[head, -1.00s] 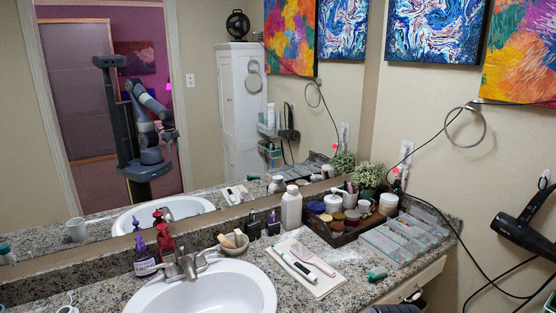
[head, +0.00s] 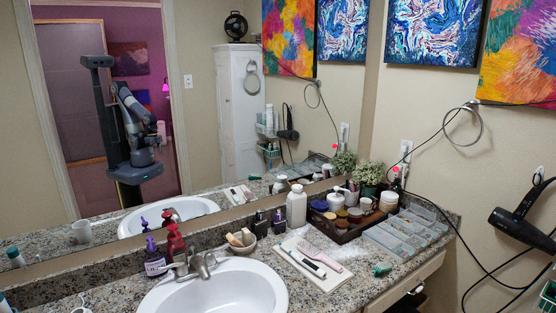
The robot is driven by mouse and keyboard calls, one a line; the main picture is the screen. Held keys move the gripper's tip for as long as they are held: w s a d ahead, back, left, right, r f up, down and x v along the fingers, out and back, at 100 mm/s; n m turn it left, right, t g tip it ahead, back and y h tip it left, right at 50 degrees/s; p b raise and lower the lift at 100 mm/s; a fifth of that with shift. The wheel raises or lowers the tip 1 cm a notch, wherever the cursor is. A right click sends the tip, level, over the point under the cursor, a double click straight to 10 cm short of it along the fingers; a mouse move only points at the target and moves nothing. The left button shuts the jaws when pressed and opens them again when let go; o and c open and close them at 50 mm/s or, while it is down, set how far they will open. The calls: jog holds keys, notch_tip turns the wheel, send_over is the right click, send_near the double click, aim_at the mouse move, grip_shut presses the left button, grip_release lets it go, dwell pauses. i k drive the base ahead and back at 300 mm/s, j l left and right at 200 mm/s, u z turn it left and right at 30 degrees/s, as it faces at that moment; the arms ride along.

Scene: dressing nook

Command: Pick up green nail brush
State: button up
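A small green nail brush (head: 382,270) lies on the granite counter (head: 362,284), near its front edge and right of the cloth with the hairbrush. It is small in the picture and nothing touches it. My gripper does not show directly in the head view. My own arm (head: 135,130) shows in the mirror, folded in front of my column. Its end is too small and dark there to make out the fingers.
A folded cloth (head: 330,283) holds a pink hairbrush (head: 321,255) and a toothbrush. Behind stand a dark tray (head: 345,234) of jars and a clear organizer (head: 381,240). The sink (head: 215,290) is left. A hair dryer (head: 520,228) and cords hang right.

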aim_at(385, 266)
jog(key=k+l, duration=0.1)
jog(key=i+l+z, duration=0.15)
jog(key=i+z, duration=0.25)
jog(key=i, duration=0.15)
jog(key=i+z, duration=0.4)
jog(key=i, duration=0.2)
